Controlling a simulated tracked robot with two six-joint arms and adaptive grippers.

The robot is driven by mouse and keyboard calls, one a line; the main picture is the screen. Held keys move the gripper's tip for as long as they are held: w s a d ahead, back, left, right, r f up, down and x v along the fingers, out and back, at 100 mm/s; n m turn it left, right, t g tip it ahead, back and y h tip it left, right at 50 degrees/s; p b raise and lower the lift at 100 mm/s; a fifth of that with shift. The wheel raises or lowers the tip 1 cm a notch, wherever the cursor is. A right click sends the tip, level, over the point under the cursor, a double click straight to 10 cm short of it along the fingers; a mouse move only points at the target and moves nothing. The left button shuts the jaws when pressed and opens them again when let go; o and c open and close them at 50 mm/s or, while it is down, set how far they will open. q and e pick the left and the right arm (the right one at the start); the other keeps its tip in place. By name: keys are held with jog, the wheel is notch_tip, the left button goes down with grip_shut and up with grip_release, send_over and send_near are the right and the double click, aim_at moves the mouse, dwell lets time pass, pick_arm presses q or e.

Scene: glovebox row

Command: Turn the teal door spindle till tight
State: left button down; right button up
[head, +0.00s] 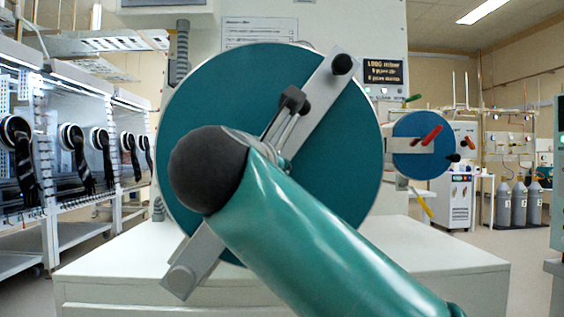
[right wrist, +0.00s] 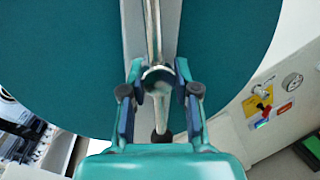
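The teal round door (head: 215,90) fills the middle of the head view, with a grey crossbar (head: 325,85) slanting over it. The spindle's metal bar (head: 283,125) stands out near its middle and has a dark end. The right wrist view shows the spindle hub (right wrist: 158,78) with the bar (right wrist: 153,30) running through it to a dark knob (right wrist: 161,136). My right gripper (right wrist: 159,76) has one finger on each side of the hub; whether they press on it is unclear. My right arm hides the gripper in the head view. My left gripper is not in view.
A pale bench (head: 110,265) lies below the big door. Glovebox ports with dark gloves (head: 75,150) line the left. Grey bottles (head: 519,203) stand far right.

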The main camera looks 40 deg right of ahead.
jog(key=shift+a+r, duration=0.1)
jog(key=v, duration=1.2)
dwell(0.6)
